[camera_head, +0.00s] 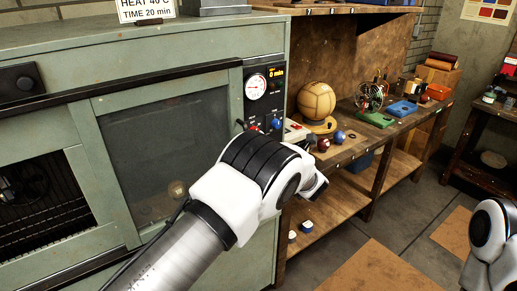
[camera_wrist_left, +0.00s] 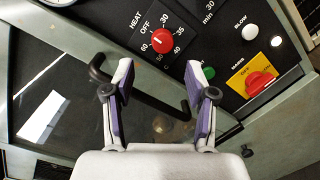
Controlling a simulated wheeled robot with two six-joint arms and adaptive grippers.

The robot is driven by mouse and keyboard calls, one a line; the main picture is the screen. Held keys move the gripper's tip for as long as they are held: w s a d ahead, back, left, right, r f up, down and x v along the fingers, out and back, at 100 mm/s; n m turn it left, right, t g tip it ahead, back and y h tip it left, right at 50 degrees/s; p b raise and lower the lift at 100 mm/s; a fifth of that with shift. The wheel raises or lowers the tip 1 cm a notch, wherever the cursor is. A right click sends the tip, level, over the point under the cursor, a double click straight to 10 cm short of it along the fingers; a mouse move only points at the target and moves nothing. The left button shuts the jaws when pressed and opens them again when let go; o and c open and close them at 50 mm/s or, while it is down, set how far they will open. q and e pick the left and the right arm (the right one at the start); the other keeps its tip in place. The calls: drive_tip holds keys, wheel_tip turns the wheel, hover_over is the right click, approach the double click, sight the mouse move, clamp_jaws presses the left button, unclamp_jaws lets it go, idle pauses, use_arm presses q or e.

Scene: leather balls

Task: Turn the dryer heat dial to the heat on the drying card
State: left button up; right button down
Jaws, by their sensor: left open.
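The drying card (camera_head: 146,10) stands on top of the green dryer (camera_head: 60,60) and reads HEAT 40 C, TIME 20 min. The red heat dial (camera_wrist_left: 162,40) sits on the black control panel, ringed by OFF and temperature marks. Its pointer is too small to read surely. My left gripper (camera_wrist_left: 159,68) is open and empty, its two fingers pointing toward the panel just below the dial, apart from it. Only part of my right arm shows at the right edge.
A black bar handle (camera_wrist_left: 150,95) crosses behind the left fingers. A red switch on a yellow plate (camera_wrist_left: 260,83), a green button (camera_wrist_left: 208,72) and a white blow button (camera_wrist_left: 249,33) are nearby. A workbench (camera_head: 350,150) with a leather ball (camera_head: 316,100) stands right of the dryer.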

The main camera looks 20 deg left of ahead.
use_arm(q)
drive_tip(key=x, duration=0.6)
drive_tip(key=shift+w, duration=0.15)
drive_tip(key=shift+w+d+f, duration=0.15)
drive_tip(key=shift+c, duration=0.3)
clamp_jaws()
use_arm(e)
wheel_tip(320, 180, down, 2)
drive_tip(key=shift+w+d+f, duration=0.1)
drive_tip(key=shift+w, duration=0.05)
